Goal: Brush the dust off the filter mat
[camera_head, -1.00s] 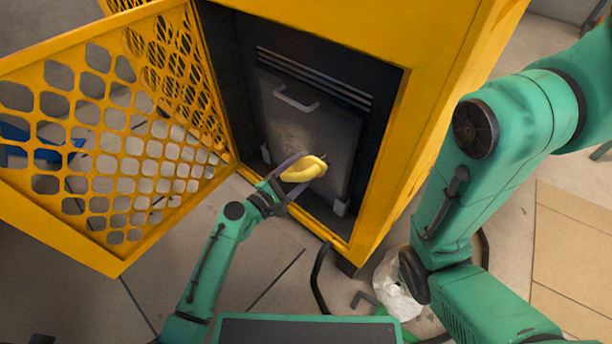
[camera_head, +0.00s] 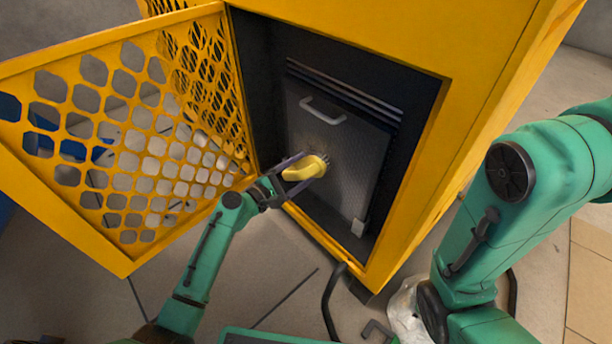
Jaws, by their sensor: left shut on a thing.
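The filter mat (camera_head: 362,150) is a dark grey panel with a white handle, standing inside the yellow cabinet. A paler dusty patch (camera_head: 318,136) shows on it below the handle, partly behind the brush. My left gripper (camera_head: 297,169) is shut on a brush with a yellow handle (camera_head: 306,169). The brush is at the mat's lower left part, its bristle end towards the mat; I cannot tell whether it touches. My right arm comes in at the right, but its gripper is out of view.
The yellow cabinet (camera_head: 478,110) has its perforated door (camera_head: 75,190) swung open to the left, close to my left arm. The cabinet's opening edge lies right of the mat. A white bag (camera_head: 405,312) lies on the floor at the bottom right.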

